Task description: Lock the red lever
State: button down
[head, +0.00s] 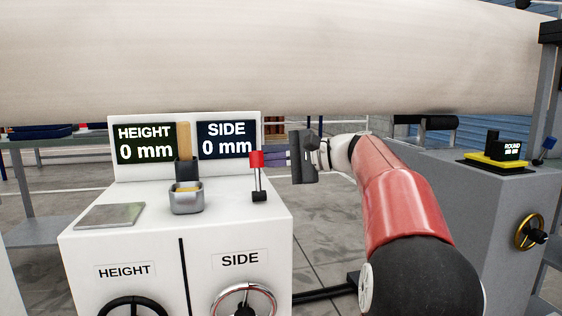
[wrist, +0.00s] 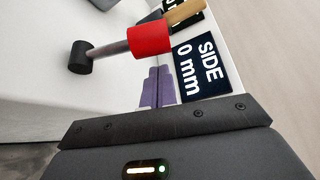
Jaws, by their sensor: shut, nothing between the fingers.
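The red lever (head: 257,160) stands about upright at the right rear of the white console, its thin rod rising from a black base (head: 259,196). In the wrist view the red knob (wrist: 150,39) is at upper centre, with its grey rod running left to the black base (wrist: 80,57). My gripper (head: 268,156) is just right of the red knob in the head view, its fingers pointing left. In the wrist view the purple fingers (wrist: 158,80) are together and empty, tips close to the knob. I cannot tell whether they touch it.
The white console (head: 85,250) carries HEIGHT and SIDE displays (head: 227,140), both at 0 mm, a grey cup (head: 186,198) with a wooden-handled tool, and a flat metal plate (head: 110,215). Handwheels are on its front. A large pale roll (head: 270,60) spans overhead. A grey cabinet (head: 480,205) stands right.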

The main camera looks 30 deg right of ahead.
aim_at(259, 160)
jog(key=shift+s+a+r, duration=0.2)
jog(key=shift+s+a, duration=0.25)
jog(key=shift+s, duration=0.25)
jog(key=shift+s+n+t+b, duration=0.35)
jog(key=shift+n+b, duration=0.15)
jog(key=shift+b, duration=0.85)
jog(key=n+b, duration=0.1)
jog(key=b, duration=0.1)
jog(key=s+n+t+y+b, duration=0.1)
jog(key=b, duration=0.2)
jog(key=shift+s+a+b, duration=0.3)
jog(key=shift+a, duration=0.05)
jog(key=n+b, duration=0.1)
jog(key=s+n+y+b, duration=0.1)
jog(key=b, duration=0.1)
jog(key=s+n+t+b, duration=0.1)
jog(key=b, duration=0.1)
jog(key=shift+a+r+y, duration=0.25)
jog(key=shift+y, duration=0.05)
jog(key=shift+s+a+r+n+b, duration=0.1)
jog(key=shift+s+r+n+b, duration=0.15)
jog(key=shift+n+b, duration=0.45)
